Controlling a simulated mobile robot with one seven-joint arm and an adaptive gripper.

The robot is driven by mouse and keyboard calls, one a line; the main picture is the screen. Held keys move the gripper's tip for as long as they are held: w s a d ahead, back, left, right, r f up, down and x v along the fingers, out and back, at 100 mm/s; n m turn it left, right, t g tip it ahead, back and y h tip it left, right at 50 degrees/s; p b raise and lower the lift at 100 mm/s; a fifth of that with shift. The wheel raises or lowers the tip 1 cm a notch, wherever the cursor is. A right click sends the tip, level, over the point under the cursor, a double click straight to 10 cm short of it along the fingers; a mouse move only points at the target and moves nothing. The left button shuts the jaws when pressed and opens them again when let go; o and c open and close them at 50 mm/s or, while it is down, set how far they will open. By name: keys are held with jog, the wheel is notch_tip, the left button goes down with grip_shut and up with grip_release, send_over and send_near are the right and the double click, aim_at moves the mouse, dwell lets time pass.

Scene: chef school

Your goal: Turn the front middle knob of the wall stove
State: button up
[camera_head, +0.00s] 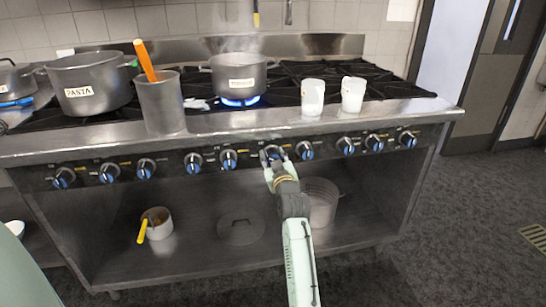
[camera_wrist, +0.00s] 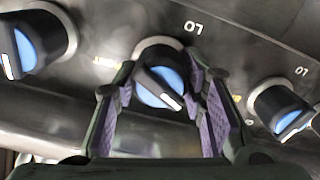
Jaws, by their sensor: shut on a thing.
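The stove (camera_head: 190,155) has a row of black knobs with blue faces along its front panel. My gripper (camera_head: 274,163) reaches up to one knob (camera_head: 272,152) near the middle of the row. In the wrist view the same knob (camera_wrist: 161,84) sits between the two purple-padded fingers of my gripper (camera_wrist: 165,100), which are shut on it. Its white mark points down and right. Neighbouring knobs stand to the left (camera_wrist: 38,45) and right (camera_wrist: 281,104), apart from the fingers. My gripper partly hides the held knob in the head view.
On the stove top stand a pot on a lit blue flame (camera_head: 240,76), a PASTA pot (camera_head: 90,85), a metal container with an orange-handled utensil (camera_head: 162,105) and two white cups (camera_head: 312,98). The lower shelf (camera_head: 190,250) holds a small pot, a lid and a larger pot.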

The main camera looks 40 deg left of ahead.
jog(key=m+p, duration=0.1)
jog(key=m, duration=0.5)
jog(key=shift+m+p, duration=0.3)
jog(key=shift+p, duration=0.05)
jog(key=m+p, duration=0.1)
jog(key=m, duration=0.2)
jog(key=shift+w+d+m+p, duration=0.1)
jog(key=shift+m+p, duration=0.5)
jog(key=shift+m, duration=0.8)
jog(key=o, duration=1.2)
jog(key=shift+c, duration=0.2)
jog(key=v, duration=1.2)
